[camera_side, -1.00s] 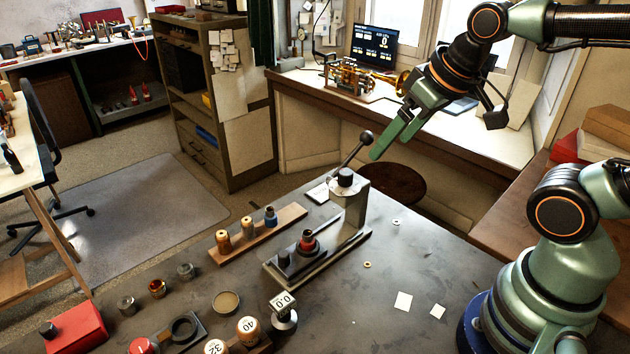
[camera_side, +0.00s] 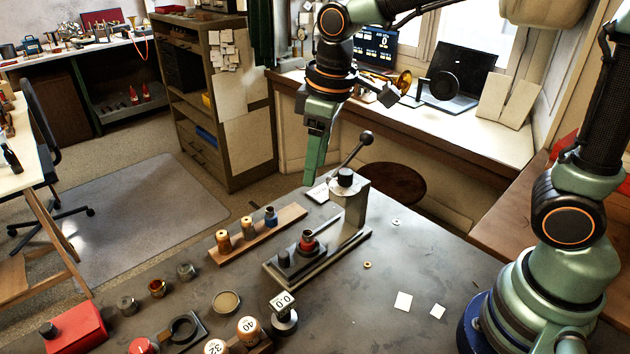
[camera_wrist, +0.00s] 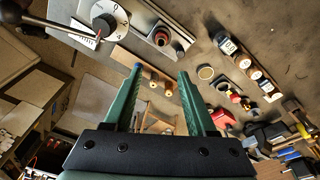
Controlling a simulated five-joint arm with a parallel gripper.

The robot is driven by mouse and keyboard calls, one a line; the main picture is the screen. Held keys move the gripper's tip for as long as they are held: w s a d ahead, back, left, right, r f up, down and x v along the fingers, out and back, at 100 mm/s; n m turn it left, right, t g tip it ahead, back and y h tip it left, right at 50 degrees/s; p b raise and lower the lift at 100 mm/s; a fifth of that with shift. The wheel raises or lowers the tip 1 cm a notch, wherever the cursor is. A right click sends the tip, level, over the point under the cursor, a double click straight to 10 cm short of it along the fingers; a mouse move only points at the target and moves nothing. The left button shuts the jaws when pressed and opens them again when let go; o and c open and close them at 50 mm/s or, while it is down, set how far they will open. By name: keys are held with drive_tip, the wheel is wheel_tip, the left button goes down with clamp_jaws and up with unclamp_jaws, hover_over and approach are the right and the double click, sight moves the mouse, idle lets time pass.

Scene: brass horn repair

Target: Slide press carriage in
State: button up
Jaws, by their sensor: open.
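The bench press (camera_side: 350,208) stands mid-bench in the side view, its lever raised to a black ball. Its carriage (camera_side: 297,262) sits at the left front end of the base rail, out from the column. The carriage carries a red-and-dark round part (camera_side: 307,241) and a dark knob (camera_side: 284,257). My gripper (camera_side: 310,178) hangs above and left of the press column, fingers pointing down, touching nothing. In the wrist view my gripper (camera_wrist: 161,72) is open and empty. The press dial (camera_wrist: 108,20) and the round part (camera_wrist: 162,37) show near the top there.
A wooden strip (camera_side: 257,235) with several small pieces lies left of the press. A gauge reading 0.0 (camera_side: 284,312) and numbered cylinders (camera_side: 248,328) stand in front. The raised lever (camera_side: 355,152) rises close to my fingers. Bench right of the press is mostly clear.

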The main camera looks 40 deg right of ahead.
sight(283, 254)
drive_tip(key=w+a+f+n+g, duration=0.2)
drive_tip(key=a+f+n, duration=0.1)
drive_tip(key=a+f, duration=0.3)
drive_tip(key=shift+h, duration=0.3)
drive_tip(key=f, duration=1.1)
drive_tip(key=shift+a+f, duration=0.2)
drive_tip(key=shift+a, duration=0.05)
clamp_jaws()
idle(0.6)
